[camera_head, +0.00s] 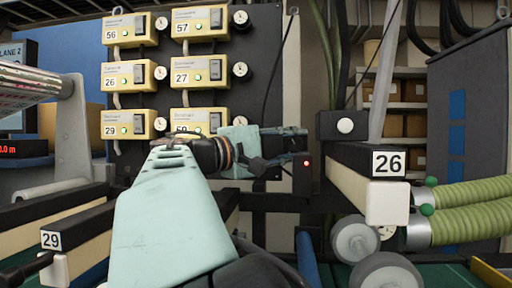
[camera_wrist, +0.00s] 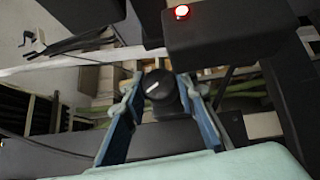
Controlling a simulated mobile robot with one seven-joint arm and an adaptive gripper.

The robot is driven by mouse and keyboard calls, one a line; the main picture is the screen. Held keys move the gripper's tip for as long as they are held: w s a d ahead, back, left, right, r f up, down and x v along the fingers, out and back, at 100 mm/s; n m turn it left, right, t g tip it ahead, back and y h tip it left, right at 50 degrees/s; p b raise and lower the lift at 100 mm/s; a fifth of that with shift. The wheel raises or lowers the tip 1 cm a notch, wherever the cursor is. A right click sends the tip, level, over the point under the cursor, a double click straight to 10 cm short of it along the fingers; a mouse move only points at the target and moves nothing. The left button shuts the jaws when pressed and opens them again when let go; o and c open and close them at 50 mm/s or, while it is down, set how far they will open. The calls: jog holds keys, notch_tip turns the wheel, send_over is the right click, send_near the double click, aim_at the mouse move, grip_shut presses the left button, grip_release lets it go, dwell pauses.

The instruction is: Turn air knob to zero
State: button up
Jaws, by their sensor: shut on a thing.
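A round black knob (camera_wrist: 157,88) with a white pointer line shows in the wrist view. The pointer slants, from lower left to upper right. My gripper (camera_wrist: 160,92) has one blue-grey finger on each side of the knob and is shut on it. In the head view my gripper (camera_head: 284,148) reaches right, with its fingertips at a dark box with a red light (camera_head: 306,163). I cannot make out the knob clearly in the head view. No scale or zero mark is readable around the knob.
A dark panel (camera_head: 262,70) with several yellow control boxes and dials stands behind my arm. A beam marked 26 (camera_head: 350,160) with grey rollers is at right, beside green hoses (camera_head: 470,212). A beam marked 29 (camera_head: 80,235) is at left. A black block with a red lamp (camera_wrist: 225,35) sits close above the fingers.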

jog(key=o, duration=1.2)
jog(key=shift+a, duration=0.1)
jog(key=v, duration=1.1)
jog(key=shift+s+a+f, duration=0.1)
jog(key=shift+s+a, duration=0.2)
jog(key=shift+c, duration=0.2)
